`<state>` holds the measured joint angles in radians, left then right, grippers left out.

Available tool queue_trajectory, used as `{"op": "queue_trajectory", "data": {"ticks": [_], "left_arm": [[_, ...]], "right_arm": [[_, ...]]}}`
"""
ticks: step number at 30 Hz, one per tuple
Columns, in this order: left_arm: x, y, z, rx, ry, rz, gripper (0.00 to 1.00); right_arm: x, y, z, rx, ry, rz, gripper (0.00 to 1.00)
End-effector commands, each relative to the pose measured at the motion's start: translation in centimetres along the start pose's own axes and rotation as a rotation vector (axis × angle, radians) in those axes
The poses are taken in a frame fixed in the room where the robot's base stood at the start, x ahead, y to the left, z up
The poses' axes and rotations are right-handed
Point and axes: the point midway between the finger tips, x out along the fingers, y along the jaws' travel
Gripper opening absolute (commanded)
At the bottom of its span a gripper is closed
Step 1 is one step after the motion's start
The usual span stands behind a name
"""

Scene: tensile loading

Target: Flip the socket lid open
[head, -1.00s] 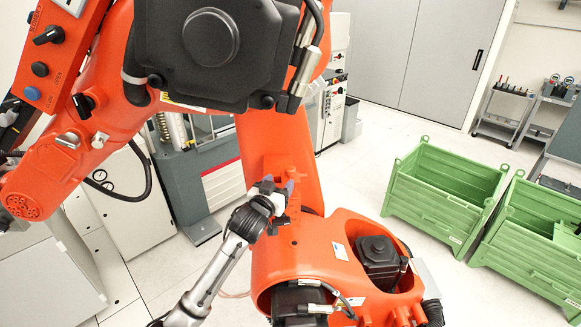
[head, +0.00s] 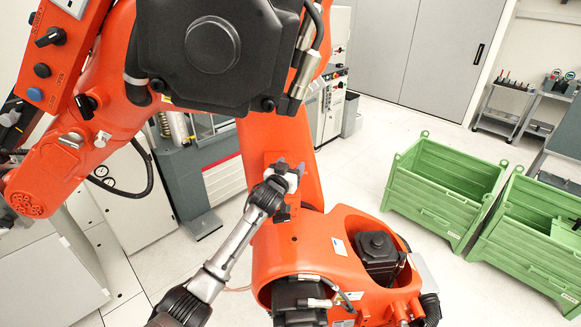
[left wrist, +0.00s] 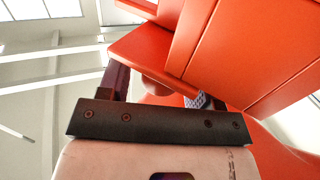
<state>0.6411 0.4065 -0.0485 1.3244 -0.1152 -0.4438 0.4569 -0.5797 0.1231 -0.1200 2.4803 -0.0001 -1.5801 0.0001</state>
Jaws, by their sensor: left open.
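My left gripper (head: 291,166) is open in front of the upright orange arm (head: 272,145) of the big machine. In the left wrist view its two fingers (left wrist: 156,92) stand apart, with an orange box-like part (left wrist: 160,62) just beyond and partly between them. This part may be the socket or its lid, but I cannot tell for sure. Seams run across the orange surfaces. Whether a finger touches it cannot be told. In the head view the gripper hides most of that spot, and the lid cannot be made out. My right gripper is not in view.
A large black motor housing (head: 213,45) hangs above the gripper. The orange base (head: 290,248) with a black motor (head: 376,250) is below. A control panel (head: 48,60) is at upper left. Green crates (head: 440,190) stand at right, with clear floor before them.

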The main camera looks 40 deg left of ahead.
Motion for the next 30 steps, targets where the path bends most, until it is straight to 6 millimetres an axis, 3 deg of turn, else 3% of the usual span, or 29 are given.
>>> {"op": "queue_trajectory", "data": {"ticks": [4, 22, 30], "left_arm": [[-0.01, 0.01, 0.00, 0.000, 0.000, 0.000, 0.59], [-0.02, 0.00, -0.01, 0.000, 0.000, 0.000, 0.01], [0.40, 0.86, 0.21, -0.004, 0.001, 0.001, 0.00]], "right_arm": [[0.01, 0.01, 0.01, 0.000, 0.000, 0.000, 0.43], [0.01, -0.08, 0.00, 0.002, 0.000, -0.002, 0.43], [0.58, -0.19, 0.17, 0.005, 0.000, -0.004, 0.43]]}}
